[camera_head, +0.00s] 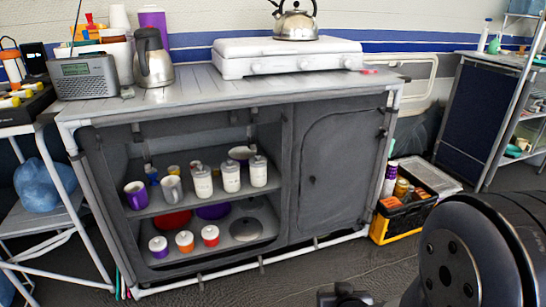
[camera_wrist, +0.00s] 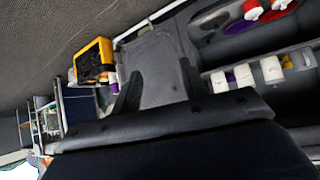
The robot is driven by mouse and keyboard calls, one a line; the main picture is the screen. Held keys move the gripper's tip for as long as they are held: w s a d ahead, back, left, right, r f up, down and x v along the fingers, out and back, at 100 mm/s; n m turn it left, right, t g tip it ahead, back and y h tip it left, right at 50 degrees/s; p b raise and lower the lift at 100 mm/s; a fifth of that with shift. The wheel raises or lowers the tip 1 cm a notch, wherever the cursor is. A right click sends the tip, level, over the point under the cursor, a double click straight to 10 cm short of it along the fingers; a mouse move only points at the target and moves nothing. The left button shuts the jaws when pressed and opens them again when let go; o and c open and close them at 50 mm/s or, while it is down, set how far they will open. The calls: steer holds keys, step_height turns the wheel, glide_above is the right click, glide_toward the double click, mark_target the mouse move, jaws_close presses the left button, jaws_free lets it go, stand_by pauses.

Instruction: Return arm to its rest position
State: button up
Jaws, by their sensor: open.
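My gripper (camera_wrist: 160,72) shows in the wrist view as two dark fingers standing apart, with nothing between them. The grey closed panel of the kitchen cabinet lies beyond the fingers. In the head view, a dark part of my arm (camera_head: 465,255) fills the lower right corner. A small dark piece at the bottom edge seems to belong to my gripper, but its fingers are cut off there. The grey cabinet (camera_head: 335,165) stands in front of me, apart from my arm.
A yellow-black toolbox (camera_head: 393,226) stands on the floor right of the cabinet. Cups and jars fill its open shelves (camera_head: 265,185). A white stove (camera_head: 285,57) with a kettle (camera_head: 295,22) sits on top. A side stand (camera_head: 40,185) is at left. Floor in front is clear.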

steer(key=shift+n+g, duration=0.4)
steer(key=shift+g, duration=0.1)
steer(key=shift+w+d+r+p+v, duration=0.1)
steer(key=shift+p+v, duration=0.6)
steer(key=shift+v, duration=0.2)
steer(key=shift+w+d+r+p+v, duration=0.1)
steer(key=shift+p+v, duration=0.55)
steer(key=shift+v, duration=0.2)
steer(key=shift+w+d+r+p+v, duration=0.1)
steer(key=shift+p+v, duration=0.6)
steer(key=shift+v, duration=0.2)
steer(key=shift+f, duration=0.1)
steer(key=shift+f, duration=0.1)
